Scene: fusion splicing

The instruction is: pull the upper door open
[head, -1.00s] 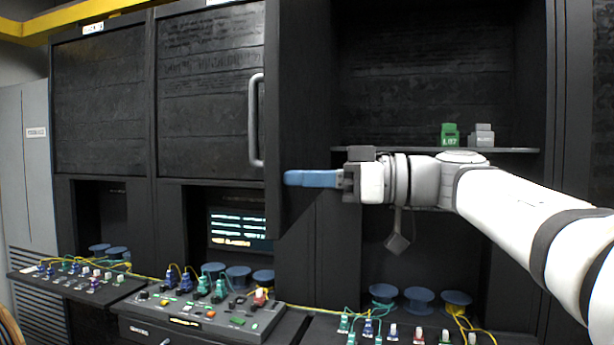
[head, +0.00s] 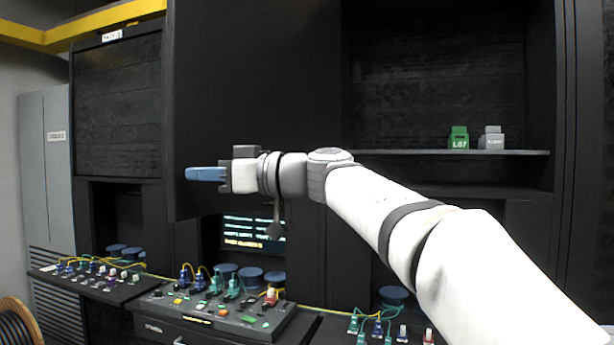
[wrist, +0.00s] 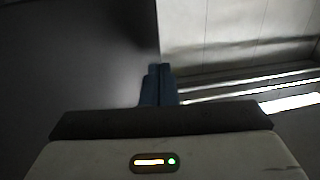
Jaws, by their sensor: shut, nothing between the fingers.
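The upper door (head: 255,80) is a large black panel hinged at the left of the open cabinet bay. It stands swung out wide, with its inner face toward the head camera. Its handle is hidden in both current views. My gripper (head: 188,174) is shut and empty, its blue fingers pointing left across the lower part of the inner face, near the free edge. In the wrist view the closed blue fingers (wrist: 159,70) lie by the edge of a dark panel (wrist: 80,60), apparently the door. I cannot tell whether they touch it.
The open bay has a shelf (head: 460,153) holding a green block (head: 459,138) and a grey block (head: 491,138). Below the door are a lit screen (head: 252,228) and a console (head: 215,312) with plugs and cables. Another closed door (head: 118,105) is at left.

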